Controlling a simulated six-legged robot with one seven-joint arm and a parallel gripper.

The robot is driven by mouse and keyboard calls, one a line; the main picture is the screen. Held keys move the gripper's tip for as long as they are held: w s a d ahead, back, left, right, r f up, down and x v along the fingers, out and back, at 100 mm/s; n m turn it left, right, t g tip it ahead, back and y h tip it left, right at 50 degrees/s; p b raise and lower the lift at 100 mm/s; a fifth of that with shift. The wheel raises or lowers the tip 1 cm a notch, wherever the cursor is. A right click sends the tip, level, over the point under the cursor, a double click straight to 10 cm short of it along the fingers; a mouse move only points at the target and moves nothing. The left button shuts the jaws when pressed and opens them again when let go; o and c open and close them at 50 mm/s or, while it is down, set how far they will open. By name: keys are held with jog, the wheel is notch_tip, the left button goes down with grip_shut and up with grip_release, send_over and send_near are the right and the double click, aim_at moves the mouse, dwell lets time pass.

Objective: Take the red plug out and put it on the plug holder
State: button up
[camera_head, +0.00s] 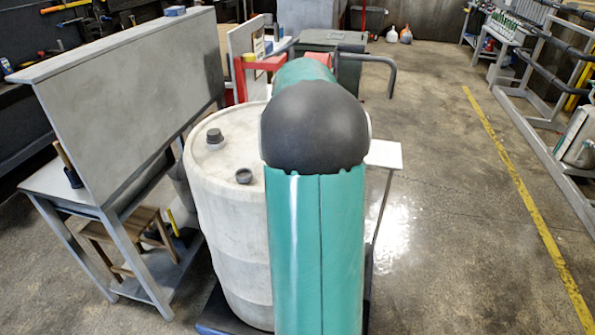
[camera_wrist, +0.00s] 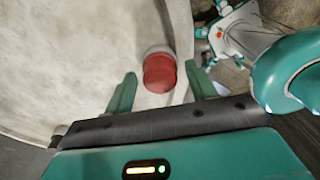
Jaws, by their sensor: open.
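The red plug (camera_wrist: 160,73) sits on the side of the large pale barrel (camera_wrist: 75,55) in the wrist view, with a whitish collar at its far end. My gripper (camera_wrist: 161,77) is open, with one green finger on either side of the plug's line. The plug shows between the fingertips, and I cannot tell whether they touch it. In the head view the barrel (camera_head: 228,235) stands upright behind my teal arm, which hides its right part. The plug and my gripper are hidden there. I cannot make out the plug holder in either view.
A grey bench with a tall panel (camera_head: 140,95) stands close on the barrel's left. A pale flat surface (camera_head: 384,153) shows just right of my arm. The floor (camera_head: 450,200) is open toward the yellow line, with a grey rack (camera_head: 545,125) beyond it.

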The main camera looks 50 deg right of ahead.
jog(key=m, duration=2)
jog(key=shift+m, duration=0.3)
jog(key=c, duration=1.1)
jog(key=n, duration=0.5)
